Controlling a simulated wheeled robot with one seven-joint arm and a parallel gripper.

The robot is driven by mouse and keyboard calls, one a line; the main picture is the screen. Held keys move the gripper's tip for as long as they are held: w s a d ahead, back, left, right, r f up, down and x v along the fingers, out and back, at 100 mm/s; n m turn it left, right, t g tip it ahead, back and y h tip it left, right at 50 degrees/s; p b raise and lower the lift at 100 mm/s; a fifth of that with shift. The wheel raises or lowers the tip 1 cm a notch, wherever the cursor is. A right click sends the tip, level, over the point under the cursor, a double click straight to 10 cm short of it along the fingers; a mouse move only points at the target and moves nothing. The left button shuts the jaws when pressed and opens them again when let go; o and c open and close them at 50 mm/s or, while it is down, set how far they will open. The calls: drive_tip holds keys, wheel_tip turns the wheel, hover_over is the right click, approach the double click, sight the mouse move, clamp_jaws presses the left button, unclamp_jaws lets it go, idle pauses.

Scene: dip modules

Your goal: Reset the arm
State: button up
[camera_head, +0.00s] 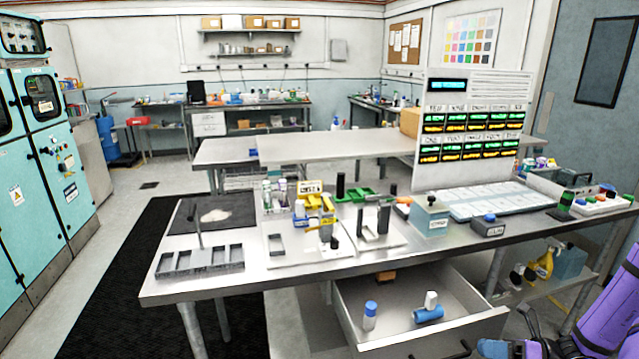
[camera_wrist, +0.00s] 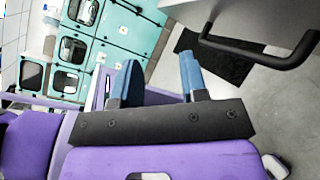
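My purple arm shows at the lower right of the head view, low beside the workbench (camera_head: 370,262) and its open drawer (camera_head: 395,335). In the wrist view my gripper (camera_wrist: 158,65) has its two blue fingers apart, with nothing between them. A dark drawer handle (camera_wrist: 262,52) on a grey front lies to the right of the fingers there, apart from them. The drawer holds a blue-capped bottle (camera_head: 370,316) and a blue and white item (camera_head: 428,310).
Teal cabinets (camera_head: 45,150) stand at the left. A black mat (camera_head: 125,310) lies on the floor. The drawer juts out from the bench front.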

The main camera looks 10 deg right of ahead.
drive_tip(key=a+r+n+g+h, duration=0.4)
drive_tip(key=r+n+g, duration=0.1)
drive_tip(key=r+n, duration=0.6)
drive_tip(key=a+r+n+g+h, duration=0.45)
drive_tip(key=r+n, duration=0.35)
drive_tip(key=r, duration=0.5)
drive_tip(key=s+a+r+n+t+h, duration=0.3)
drive_tip(key=s+r+n, duration=0.2)
drive_tip(key=r, duration=0.3)
drive_tip(key=s+a+r+n+t+h, duration=0.3)
drive_tip(key=s+r+n, duration=0.3)
drive_tip(key=r+n, duration=0.2)
drive_tip(key=shift+s+a+r+n+t+h, duration=0.25)
drive_tip(key=shift+a+r+n+t+h, duration=0.1)
drive_tip(key=shift+a+r+t, duration=0.3)
